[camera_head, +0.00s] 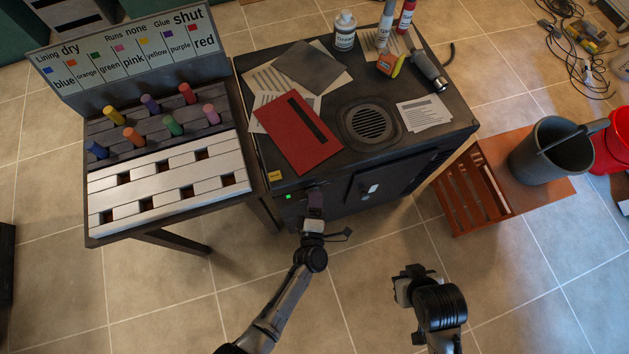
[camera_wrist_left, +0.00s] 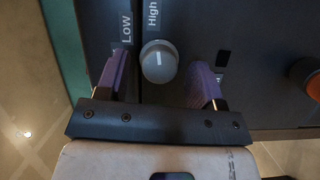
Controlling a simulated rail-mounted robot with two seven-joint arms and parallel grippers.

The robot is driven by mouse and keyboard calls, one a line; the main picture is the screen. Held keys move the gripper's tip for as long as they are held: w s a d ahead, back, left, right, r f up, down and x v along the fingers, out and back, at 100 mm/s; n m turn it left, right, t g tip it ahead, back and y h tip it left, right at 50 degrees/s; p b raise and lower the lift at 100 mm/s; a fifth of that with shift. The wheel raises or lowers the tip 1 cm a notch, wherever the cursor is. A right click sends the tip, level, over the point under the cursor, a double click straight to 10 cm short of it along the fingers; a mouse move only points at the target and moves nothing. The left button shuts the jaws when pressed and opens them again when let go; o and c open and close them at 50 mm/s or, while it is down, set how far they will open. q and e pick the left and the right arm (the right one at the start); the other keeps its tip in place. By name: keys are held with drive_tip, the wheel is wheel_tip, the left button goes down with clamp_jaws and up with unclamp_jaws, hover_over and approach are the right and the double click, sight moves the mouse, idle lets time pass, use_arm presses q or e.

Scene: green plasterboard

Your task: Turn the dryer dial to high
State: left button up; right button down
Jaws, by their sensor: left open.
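The dryer (camera_head: 330,215) is the dark boxy cabinet in the middle of the head view. Its dial (camera_wrist_left: 159,61) is a round grey knob with a short white mark, seen in the left wrist view. The "Low" label (camera_wrist_left: 125,28) is at its upper left and the "High" label (camera_wrist_left: 152,14) is above it. The mark runs nearly upright in the picture. My left gripper (camera_head: 316,205) is at the dryer's front; its open purple fingers (camera_wrist_left: 162,80) stand either side of the dial, with gaps visible. My right gripper (camera_head: 405,285) is away over the floor; its jaws are unclear.
A red folder (camera_head: 301,132), papers and bottles lie on the dryer's top. A rack with coloured pegs (camera_head: 168,127) stands to the left. A reddish-brown crate (camera_head: 470,195) and dark bucket (camera_head: 551,152) are to the right. An orange knob (camera_wrist_left: 306,76) shows at the wrist view's right edge.

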use_arm(q)
drive_tip(key=s+p, duration=0.1)
drive_tip(key=s, duration=1.2)
drive_tip(key=shift+s+a+p, duration=0.15)
drive_tip(key=shift+a+p, duration=0.2)
drive_tip(key=shift+p, duration=0.05)
drive_tip(key=shift+r, duration=0.1)
